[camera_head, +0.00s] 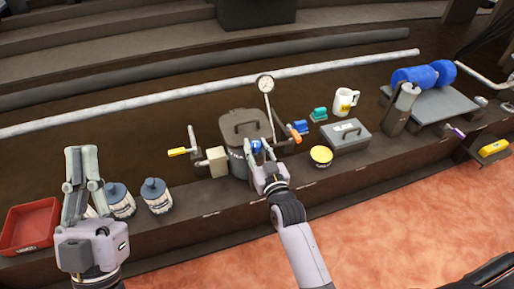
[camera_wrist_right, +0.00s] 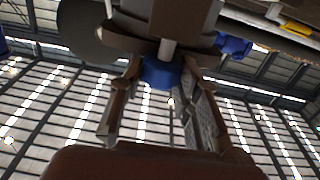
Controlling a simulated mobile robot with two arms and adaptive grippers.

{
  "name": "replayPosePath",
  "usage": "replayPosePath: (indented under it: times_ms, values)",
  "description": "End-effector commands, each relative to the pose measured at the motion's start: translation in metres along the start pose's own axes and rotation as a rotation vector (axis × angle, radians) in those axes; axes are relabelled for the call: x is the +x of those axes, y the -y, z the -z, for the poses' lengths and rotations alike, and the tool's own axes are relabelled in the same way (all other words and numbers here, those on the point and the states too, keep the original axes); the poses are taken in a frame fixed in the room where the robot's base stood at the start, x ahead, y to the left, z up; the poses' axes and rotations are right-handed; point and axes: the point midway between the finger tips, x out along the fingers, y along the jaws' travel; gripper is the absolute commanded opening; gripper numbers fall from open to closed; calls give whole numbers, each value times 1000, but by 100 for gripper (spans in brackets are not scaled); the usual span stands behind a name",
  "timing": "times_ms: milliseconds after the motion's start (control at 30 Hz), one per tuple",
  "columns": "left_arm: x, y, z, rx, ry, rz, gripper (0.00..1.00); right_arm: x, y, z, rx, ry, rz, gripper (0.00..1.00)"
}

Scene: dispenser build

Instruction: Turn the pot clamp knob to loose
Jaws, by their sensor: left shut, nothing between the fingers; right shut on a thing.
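A dark grey pot (camera_head: 240,125) with a lid and handle stands on the brown bench, with a dial gauge (camera_head: 265,84) on a stem above it. A small blue knob (camera_head: 256,146) is at the pot's front; it also shows in the right wrist view (camera_wrist_right: 160,72) on a pale shaft below dark clamp parts. My right gripper (camera_head: 262,152) is at the pot's front, shut on the blue knob with a finger on each side. The knob's loose or tight marking cannot be read. My left gripper (camera_head: 82,151) is shut and empty, raised at the left, away from the pot.
Near the pot are a yellow-handled lever (camera_head: 178,152), a beige block (camera_head: 217,161), an orange-tipped lever (camera_head: 295,133) and a yellow-lidded tin (camera_head: 321,155). A grey toolbox (camera_head: 345,137) is further right. Blue-topped bottles (camera_head: 156,195) and a red tray (camera_head: 30,225) are at left.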

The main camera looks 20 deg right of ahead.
Motion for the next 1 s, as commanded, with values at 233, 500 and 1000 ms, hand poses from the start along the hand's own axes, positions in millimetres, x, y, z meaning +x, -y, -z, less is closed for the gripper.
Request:
replayPosePath:
  times_ms: [233,500,1000]
  values:
    - [1,0,-1,0,7,0,0,0,-1,1,-4,-2,10,3]
    - [-1,4,-33,9,188,8,0,2,-2,4,-11,-8,122,3]
    - [-3,5,-41,11,230,9,0,1,-4,2,-1,-5,278,3]
